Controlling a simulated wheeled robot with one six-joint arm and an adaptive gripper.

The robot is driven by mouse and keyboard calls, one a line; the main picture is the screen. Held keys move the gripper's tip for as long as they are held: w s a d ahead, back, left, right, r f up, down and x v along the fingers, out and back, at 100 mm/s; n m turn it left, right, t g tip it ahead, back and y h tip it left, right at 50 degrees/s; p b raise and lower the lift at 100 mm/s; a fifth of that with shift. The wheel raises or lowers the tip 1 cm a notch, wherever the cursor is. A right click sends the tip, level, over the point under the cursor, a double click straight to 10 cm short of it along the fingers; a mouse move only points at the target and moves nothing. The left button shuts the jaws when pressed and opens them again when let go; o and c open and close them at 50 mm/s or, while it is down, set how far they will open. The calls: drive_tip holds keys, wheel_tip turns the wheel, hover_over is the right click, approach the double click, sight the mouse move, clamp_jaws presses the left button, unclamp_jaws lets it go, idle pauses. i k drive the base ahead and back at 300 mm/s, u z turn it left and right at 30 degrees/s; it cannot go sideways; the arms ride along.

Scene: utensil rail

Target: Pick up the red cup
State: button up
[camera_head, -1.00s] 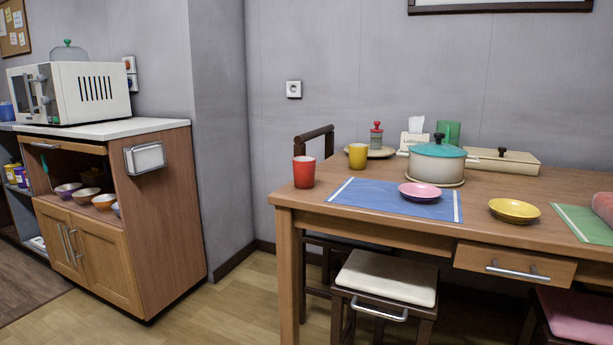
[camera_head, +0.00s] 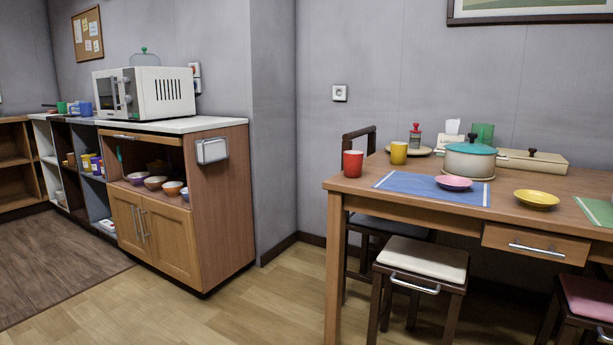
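The red cup (camera_head: 352,164) stands upright on the left end of the wooden table (camera_head: 350,186), near its corner. A yellow cup (camera_head: 398,153) stands a little behind it to the right, apart from it. A blue placemat (camera_head: 405,184) lies to the right of the red cup. My gripper is not in view.
A pot (camera_head: 469,160) with a teal lid, a pink plate (camera_head: 454,183) and a yellow plate (camera_head: 536,199) are on the table. A cream stool (camera_head: 422,259) and a dark chair (camera_head: 358,140) stand by it. Open floor (camera_head: 285,300) lies between the table and the cabinet (camera_head: 223,215).

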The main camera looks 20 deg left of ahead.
sight(354, 160)
drive_tip(key=u, duration=0.25)
drive_tip(key=k, duration=0.7)
drive_tip(key=u, duration=1.5)
drive_tip(key=i, duration=1.95)
drive_tip(key=z, duration=1.05)
drive_tip(key=i, duration=0.65)
drive_tip(key=z, duration=0.6)
